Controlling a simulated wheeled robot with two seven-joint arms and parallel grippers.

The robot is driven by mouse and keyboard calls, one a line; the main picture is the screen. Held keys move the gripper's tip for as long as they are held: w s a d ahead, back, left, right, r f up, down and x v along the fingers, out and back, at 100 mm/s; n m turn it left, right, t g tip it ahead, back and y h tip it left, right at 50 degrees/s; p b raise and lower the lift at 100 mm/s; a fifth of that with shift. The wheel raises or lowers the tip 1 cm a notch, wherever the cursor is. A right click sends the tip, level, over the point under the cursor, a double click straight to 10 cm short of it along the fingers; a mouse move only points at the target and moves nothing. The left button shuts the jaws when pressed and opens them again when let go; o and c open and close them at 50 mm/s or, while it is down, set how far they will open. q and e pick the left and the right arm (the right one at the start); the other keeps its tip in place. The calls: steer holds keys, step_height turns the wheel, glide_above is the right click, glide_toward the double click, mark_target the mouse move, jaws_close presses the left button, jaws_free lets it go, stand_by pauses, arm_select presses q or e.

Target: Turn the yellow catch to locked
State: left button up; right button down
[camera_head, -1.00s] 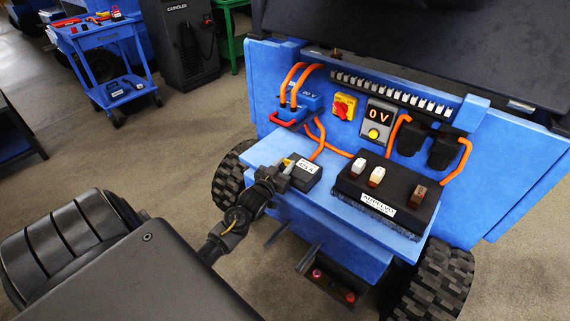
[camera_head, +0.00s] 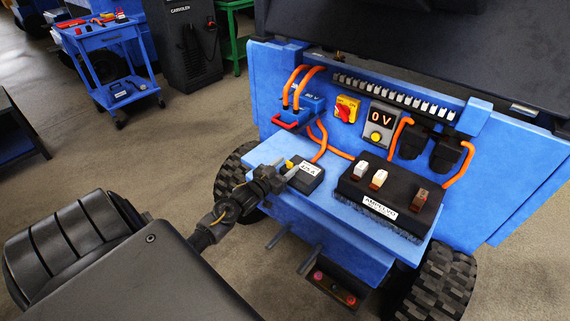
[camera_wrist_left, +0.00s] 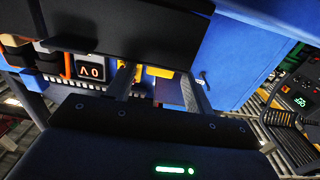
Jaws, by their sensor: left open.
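A small yellow part (camera_head: 289,164), which looks like the catch, sits at the left end of a small black box (camera_head: 307,177) with a white label. The box rests on the blue ledge. My left gripper (camera_head: 283,168) is open at the box's left end, its fingers close to the yellow part and partly hiding it. Whether they touch it I cannot tell. In the left wrist view a yellow surface (camera_wrist_left: 160,72) shows between the two spread fingers (camera_wrist_left: 160,88). The catch's exact position is too small to read. My right gripper is not in view.
Right of the box is a black block (camera_head: 392,200) with several rocker switches. A blue tool cart (camera_head: 103,42) stands at the back left.

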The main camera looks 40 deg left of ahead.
arm_select(q)
steer(key=s, duration=1)
steer(key=shift+s, duration=0.4)
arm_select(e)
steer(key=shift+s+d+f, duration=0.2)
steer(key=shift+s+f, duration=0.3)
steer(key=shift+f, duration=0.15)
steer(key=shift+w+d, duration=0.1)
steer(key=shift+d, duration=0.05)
